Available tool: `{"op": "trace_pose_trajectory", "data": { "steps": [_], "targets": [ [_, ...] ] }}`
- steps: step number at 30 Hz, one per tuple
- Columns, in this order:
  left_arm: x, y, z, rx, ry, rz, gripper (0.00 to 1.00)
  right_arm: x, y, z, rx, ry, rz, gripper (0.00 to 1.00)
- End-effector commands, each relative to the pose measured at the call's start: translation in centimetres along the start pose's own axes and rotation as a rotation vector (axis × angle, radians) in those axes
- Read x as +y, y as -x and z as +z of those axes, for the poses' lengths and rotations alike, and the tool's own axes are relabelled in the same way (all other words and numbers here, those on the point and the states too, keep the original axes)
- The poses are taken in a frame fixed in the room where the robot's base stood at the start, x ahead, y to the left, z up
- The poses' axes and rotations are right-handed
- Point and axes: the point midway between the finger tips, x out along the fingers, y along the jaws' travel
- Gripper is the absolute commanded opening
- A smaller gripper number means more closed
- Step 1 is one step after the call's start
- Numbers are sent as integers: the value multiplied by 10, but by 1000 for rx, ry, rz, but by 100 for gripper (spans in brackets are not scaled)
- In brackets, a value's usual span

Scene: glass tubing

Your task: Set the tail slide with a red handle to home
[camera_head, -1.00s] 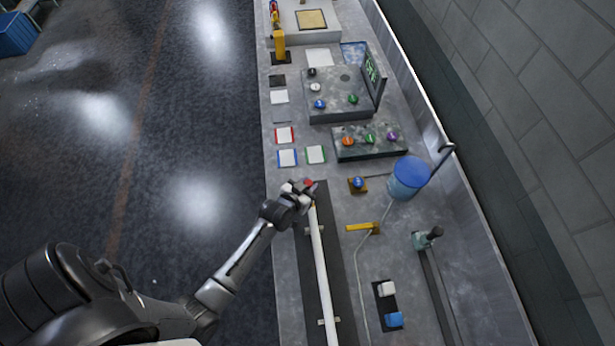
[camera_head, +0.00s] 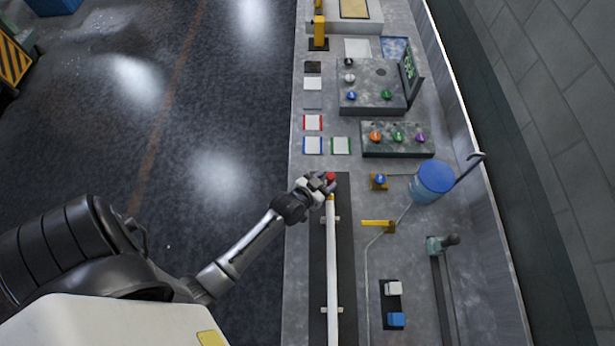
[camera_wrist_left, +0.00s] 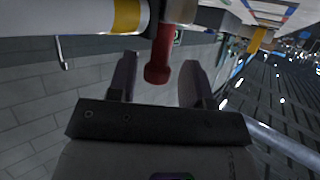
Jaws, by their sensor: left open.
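The red handle (camera_head: 330,176) sits at the far end of a long white tube (camera_head: 332,260) in the head view. In the left wrist view the red handle (camera_wrist_left: 158,62) extends from the tube's end, beside a yellow band (camera_wrist_left: 127,16). My left gripper (camera_head: 325,184) is at the handle in the head view and partly covers that end. In the wrist view the left gripper's fingers (camera_wrist_left: 156,82) are spread, with the handle between them and gaps at both sides. My right gripper is not in view.
The tube lies above a dark strip (camera_head: 346,240) along the bench. A blue-topped cylinder (camera_head: 435,178), a blue knob on a yellow base (camera_head: 379,181), a yellow bar (camera_head: 376,223) and a sliding knob on a rail (camera_head: 442,244) stand to the right. Control boxes (camera_head: 397,143) lie beyond.

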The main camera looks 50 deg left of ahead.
Motion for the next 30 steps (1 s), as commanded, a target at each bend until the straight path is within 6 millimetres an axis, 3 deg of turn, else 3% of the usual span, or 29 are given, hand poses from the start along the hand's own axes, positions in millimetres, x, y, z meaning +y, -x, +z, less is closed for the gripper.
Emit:
{"op": "trace_pose_trajectory", "data": {
  "steps": [9,15,21,30],
  "targets": [
    [0,65,1,-2,-1,0,46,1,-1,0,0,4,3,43],
    [0,92,1,0,0,0,46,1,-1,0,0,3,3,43],
    [1,106,0,0,0,0,46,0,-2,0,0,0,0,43],
    [1,109,0,0,0,0,46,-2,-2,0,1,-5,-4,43]
  ]
}}
